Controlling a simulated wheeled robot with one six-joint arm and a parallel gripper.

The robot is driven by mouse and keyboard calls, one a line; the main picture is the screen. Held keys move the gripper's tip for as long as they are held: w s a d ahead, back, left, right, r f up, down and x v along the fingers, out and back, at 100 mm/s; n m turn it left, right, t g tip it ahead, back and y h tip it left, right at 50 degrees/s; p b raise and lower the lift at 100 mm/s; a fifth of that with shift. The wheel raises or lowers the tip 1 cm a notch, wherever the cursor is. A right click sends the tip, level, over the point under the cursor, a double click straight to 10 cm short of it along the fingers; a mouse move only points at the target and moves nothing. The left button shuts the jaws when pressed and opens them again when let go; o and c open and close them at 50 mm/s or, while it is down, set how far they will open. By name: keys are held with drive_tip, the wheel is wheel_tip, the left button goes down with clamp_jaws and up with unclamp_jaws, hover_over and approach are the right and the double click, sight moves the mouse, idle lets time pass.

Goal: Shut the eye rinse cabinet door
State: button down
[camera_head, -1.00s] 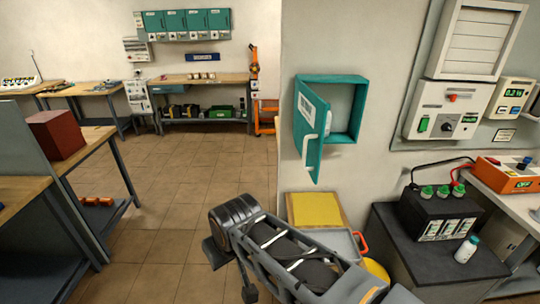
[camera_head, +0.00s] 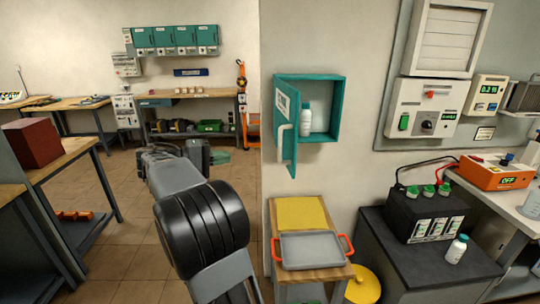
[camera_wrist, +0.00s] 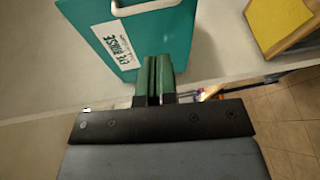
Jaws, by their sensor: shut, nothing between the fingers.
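The teal eye rinse cabinet (camera_head: 341,112) hangs on the wall in the head view. Its door (camera_head: 293,150) stands open, swung out on the left side, with a white label and a white handle (camera_head: 281,146). A white bottle (camera_head: 305,118) shows inside. In the wrist view the door (camera_wrist: 180,38) fills the upper middle, with its "EYE RINSE" label and handle in sight. My gripper (camera_wrist: 158,62) is shut and empty, its green fingertips overlapping the door's edge in that view. I cannot tell whether they touch it.
Below the cabinet stands a small cart with a yellow pad (camera_head: 300,213), a grey tray (camera_head: 310,250) and red handles. A black battery (camera_head: 425,213) and small bottle (camera_head: 456,249) sit on a dark bench at right. Open floor lies at left.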

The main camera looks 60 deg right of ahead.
drive_tip(key=s+d+p, duration=0.1)
drive_tip(key=s+d, duration=0.3)
drive_tip(key=d, duration=0.2)
drive_tip(key=s+d+m+g+p, duration=0.1)
drive_tip(key=s+d, duration=0.2)
drive_tip(key=d, duration=0.3)
drive_tip(key=shift+s+d+r+h, duration=0.3)
drive_tip(key=shift+s+d, duration=0.05)
drive_tip(key=shift+s, duration=0.05)
